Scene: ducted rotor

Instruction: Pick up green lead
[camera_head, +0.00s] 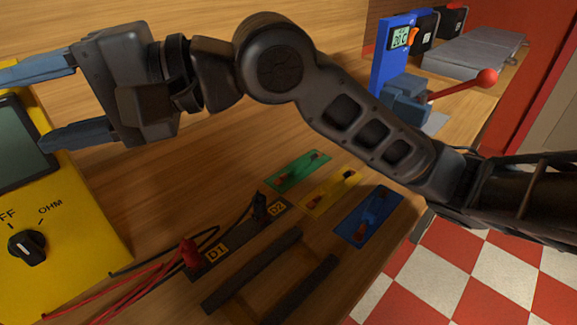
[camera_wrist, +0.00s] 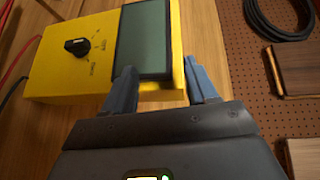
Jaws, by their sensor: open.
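My gripper (camera_head: 24,108) is at the left of the head view, above the yellow meter (camera_head: 60,250). In the wrist view the gripper (camera_wrist: 158,68) reaches over the meter's dark screen (camera_wrist: 146,35). I cannot make out a green lead for certain in either view. A green plate (camera_head: 290,175) with a small dark and reddish part on it lies on the wooden bench, right of and below the gripper in the head view.
A yellow plate (camera_head: 318,202) and a blue plate (camera_head: 350,228) lie by the green one. Red leads (camera_head: 135,285) and a black lead run to the D1/D2 block (camera_head: 225,258). Dark bars lie in front. A blue device with a red-knobbed lever (camera_head: 487,78) stands back right.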

